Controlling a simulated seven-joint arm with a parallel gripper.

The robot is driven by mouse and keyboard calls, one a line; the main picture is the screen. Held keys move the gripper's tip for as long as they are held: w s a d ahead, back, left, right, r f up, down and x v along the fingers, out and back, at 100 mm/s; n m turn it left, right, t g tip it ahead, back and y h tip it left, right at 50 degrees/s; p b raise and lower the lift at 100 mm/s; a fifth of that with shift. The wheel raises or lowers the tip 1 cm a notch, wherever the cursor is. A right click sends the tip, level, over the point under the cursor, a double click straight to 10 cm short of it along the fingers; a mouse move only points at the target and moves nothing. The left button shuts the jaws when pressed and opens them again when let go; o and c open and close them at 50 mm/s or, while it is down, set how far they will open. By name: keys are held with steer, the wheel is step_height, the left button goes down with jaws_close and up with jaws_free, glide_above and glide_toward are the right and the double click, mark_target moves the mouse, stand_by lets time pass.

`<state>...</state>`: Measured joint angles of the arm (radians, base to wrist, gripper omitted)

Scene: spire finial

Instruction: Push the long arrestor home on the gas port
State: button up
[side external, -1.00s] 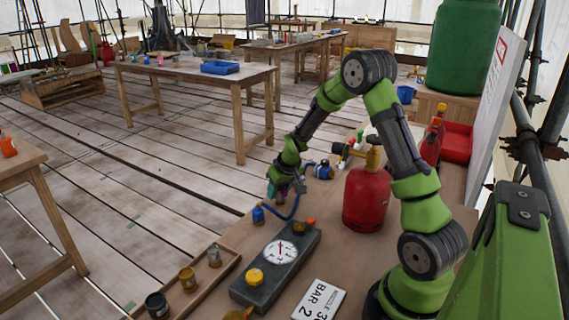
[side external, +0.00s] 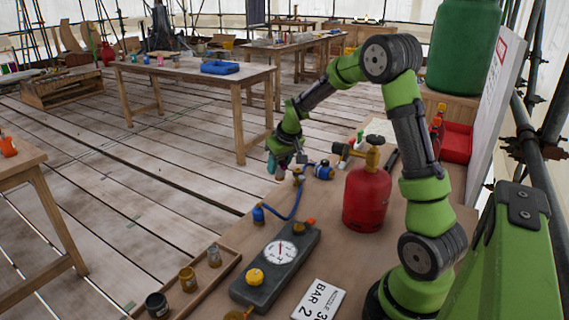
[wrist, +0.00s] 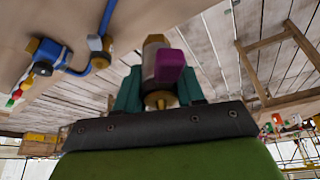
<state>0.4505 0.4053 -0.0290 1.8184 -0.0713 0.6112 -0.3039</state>
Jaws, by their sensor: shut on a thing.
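My gripper (wrist: 158,92), with teal fingers, is shut on a brass-and-silver cylindrical fitting, apparently the long arrestor (wrist: 150,62). A magenta block (wrist: 171,66) sits against the fitting's side. In the side view my gripper (side external: 279,172) is over the far left edge of the workbench, and the held fitting is too small to make out. A brass fitting (side external: 298,176) on a blue hose (side external: 296,203) is just right of the gripper; it also shows in the wrist view (wrist: 97,43), apart from the held fitting. I cannot tell which part is the gas port.
A blue regulator (side external: 324,170) lies right of the gripper. A red gas cylinder (side external: 367,200) stands beside my arm. A grey gauge box (side external: 277,265) and a tray of small pots (side external: 226,262) are in front.

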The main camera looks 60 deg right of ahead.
mark_target(283, 160)
steer(key=shift+r, duration=0.6)
steer(key=shift+r, duration=0.25)
steer(key=shift+s+a+r, duration=0.2)
steer(key=shift+s+r, duration=0.2)
steer(key=shift+s, duration=0.2)
steer(key=shift+s+a+r, duration=0.2)
steer(key=shift+s+r, duration=0.15)
steer(key=shift+s, duration=0.2)
steer(key=s+a+n+y, duration=0.1)
steer(key=s+n, duration=0.1)
steer(key=s+a+n, duration=0.1)
steer(key=a+n, duration=0.1)
steer(key=shift+s+r+y, duration=0.1)
steer(key=shift+s+y, duration=0.25)
steer(key=shift+y, duration=0.05)
steer(key=s+a+n+y, duration=0.1)
steer(key=s+a+n, duration=0.1)
steer(key=n, duration=0.1)
steer(key=s+a+n+g+y, duration=0.1)
steer(key=s+a+n, duration=0.1)
steer(key=a+n, duration=0.1)
steer(key=s+a+n+y, duration=0.1)
steer(key=s+a+n, duration=0.2)
steer(key=n, duration=0.2)
steer(key=shift+g+y, duration=0.3)
steer(key=shift+y, duration=0.1)
steer(key=n, duration=0.3)
steer(key=shift+s+a+g, duration=0.2)
steer(key=shift+a+g, duration=0.2)
